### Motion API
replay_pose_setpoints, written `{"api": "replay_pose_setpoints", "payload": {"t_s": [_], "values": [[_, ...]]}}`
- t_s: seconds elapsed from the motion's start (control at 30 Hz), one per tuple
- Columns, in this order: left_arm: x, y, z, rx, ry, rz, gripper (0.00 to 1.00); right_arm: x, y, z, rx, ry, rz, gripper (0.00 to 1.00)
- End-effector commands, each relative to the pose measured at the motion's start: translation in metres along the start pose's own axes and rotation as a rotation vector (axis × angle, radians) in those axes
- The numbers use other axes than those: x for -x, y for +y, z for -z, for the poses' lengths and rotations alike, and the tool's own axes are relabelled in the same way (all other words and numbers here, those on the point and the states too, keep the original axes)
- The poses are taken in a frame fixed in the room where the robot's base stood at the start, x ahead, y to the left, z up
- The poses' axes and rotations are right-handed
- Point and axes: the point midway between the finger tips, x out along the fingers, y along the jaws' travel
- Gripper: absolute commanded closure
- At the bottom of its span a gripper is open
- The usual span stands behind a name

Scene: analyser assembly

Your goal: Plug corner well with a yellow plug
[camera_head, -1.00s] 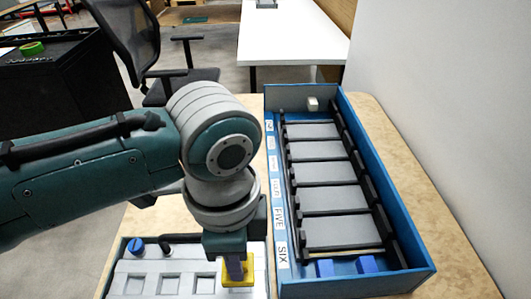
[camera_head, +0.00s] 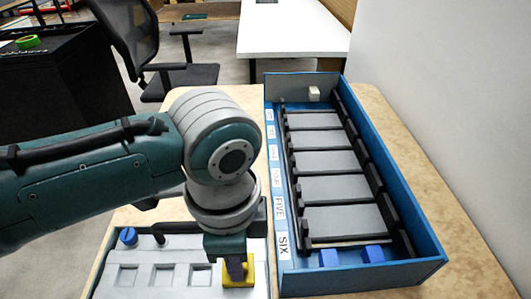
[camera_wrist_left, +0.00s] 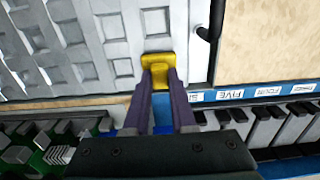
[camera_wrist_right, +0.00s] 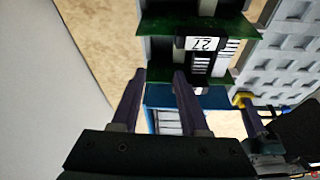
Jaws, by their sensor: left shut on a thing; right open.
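My left gripper (camera_wrist_left: 160,84) is shut on a yellow plug (camera_wrist_left: 157,66). The plug is at the corner of a pale grey block (camera_wrist_left: 87,18) with rows of square wells. The plug covers the corner spot, and I cannot tell how deep it sits. In the head view the yellow plug (camera_head: 238,275) is below the gripper, at the right end of the block's near row (camera_head: 180,258). My right gripper (camera_wrist_right: 160,84) is open. Its fingers are near a dark module with green boards and a "27" label (camera_wrist_right: 200,44), with no visible grip on it.
A blue box (camera_head: 435,258) with several grey slots and labels such as FIVE and SIX stands right of the block. Two blue pieces (camera_head: 373,254) sit at its near end. A blue knob (camera_head: 128,237) and a black bent part (camera_head: 160,236) are at the block's back left.

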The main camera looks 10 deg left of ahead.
Motion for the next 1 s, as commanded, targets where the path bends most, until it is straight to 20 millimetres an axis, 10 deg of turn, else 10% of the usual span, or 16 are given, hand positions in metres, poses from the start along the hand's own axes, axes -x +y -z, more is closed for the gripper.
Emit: {"api": "replay_pose_setpoints", "payload": {"t_s": [0.87, 0.9, 1.0], "values": [[-0.0054, 0.0, 0.0003, 0.0, 0.001, 0.0, 1.0, -0.0037, -0.0003, -0.0009, 0.0, 0.001, 0.0, 0.56], [-0.0053, 0.0, 0.0003, 0.0, 0.001, 0.0, 0.75, -0.0036, -0.0003, -0.0009, 0.0, 0.001, 0.0, 0.56], [-0.0053, 0.0, 0.0003, 0.0, 0.001, 0.0, 0.64, -0.0036, -0.0003, -0.0009, 0.0, 0.001, 0.001, 0.56]]}}
